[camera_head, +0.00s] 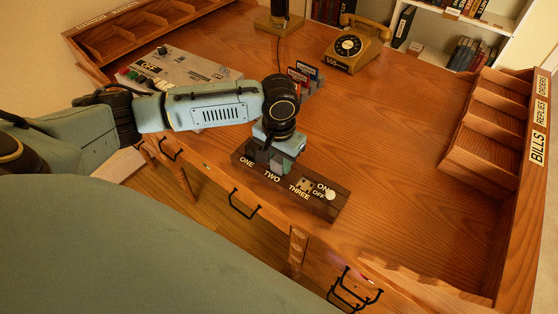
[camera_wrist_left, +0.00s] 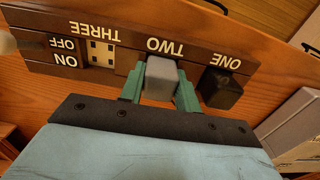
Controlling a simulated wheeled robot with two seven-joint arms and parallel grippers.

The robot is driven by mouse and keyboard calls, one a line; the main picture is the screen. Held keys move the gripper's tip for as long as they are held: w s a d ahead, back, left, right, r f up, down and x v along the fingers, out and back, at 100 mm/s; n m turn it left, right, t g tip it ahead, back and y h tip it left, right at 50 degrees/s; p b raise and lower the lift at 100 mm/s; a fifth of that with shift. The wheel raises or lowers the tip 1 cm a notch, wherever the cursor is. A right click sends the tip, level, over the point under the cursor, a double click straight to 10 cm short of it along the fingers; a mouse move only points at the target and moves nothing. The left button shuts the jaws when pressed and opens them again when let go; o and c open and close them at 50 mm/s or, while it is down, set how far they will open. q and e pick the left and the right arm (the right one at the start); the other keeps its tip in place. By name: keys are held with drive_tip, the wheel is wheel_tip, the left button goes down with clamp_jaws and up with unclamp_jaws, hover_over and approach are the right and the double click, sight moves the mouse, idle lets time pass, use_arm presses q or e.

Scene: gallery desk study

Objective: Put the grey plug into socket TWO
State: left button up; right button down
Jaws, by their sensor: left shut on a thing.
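The brown socket strip (camera_head: 337,205) lies at the front edge of the desk, with positions marked ONE, TWO and THREE and an ON/OFF switch. My left gripper (camera_head: 274,166) is over the strip near TWO. In the left wrist view, its green fingers are shut on the grey plug (camera_wrist_left: 161,80), which is beside the TWO label. The plug covers that socket; I cannot tell whether it is seated. A black plug (camera_wrist_left: 221,88) is at ONE. Socket THREE (camera_wrist_left: 101,53) is empty and shows its pale face. My right gripper is not in view.
A grey control panel (camera_head: 190,72) lies behind my left arm. An old telephone (camera_head: 355,45) is at the back. A wooden sorter (camera_head: 490,120) stands at right. The desk's right middle is clear.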

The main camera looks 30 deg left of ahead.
use_arm(q)
drive_tip(key=shift+f, duration=0.1)
drive_tip(key=o, duration=0.7)
drive_tip(key=shift+o, duration=1.4)
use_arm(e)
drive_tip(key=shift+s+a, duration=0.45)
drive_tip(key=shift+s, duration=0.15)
